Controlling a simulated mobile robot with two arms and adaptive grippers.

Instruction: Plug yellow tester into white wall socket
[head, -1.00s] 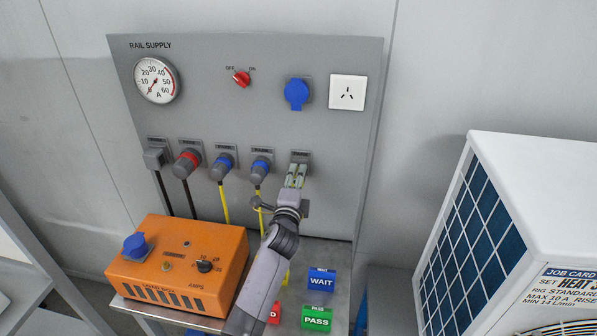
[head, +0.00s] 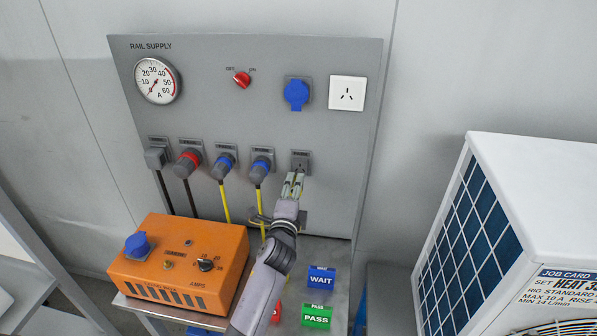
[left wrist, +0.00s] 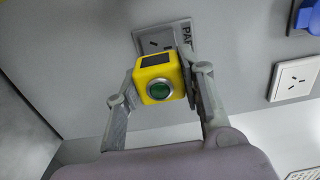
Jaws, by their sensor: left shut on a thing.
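My left gripper (head: 294,178) is just below and in front of the grey socket (head: 300,161) at the right end of the panel's lower row. In the left wrist view, my left gripper (left wrist: 156,88) is shut on the yellow tester (left wrist: 147,88), a small cube with a green round button and a dark window. The tester barely shows in the head view, behind the fingers. The grey socket's slots (left wrist: 156,45) show bare behind the tester. The white wall socket (head: 347,92) is empty, up and right of the gripper; it also shows in the left wrist view (left wrist: 294,80). My right gripper is out of view.
A blue capped socket (head: 296,94) sits left of the white one. An orange load box (head: 185,262) and WAIT (head: 321,279) and PASS (head: 317,317) blocks are below.

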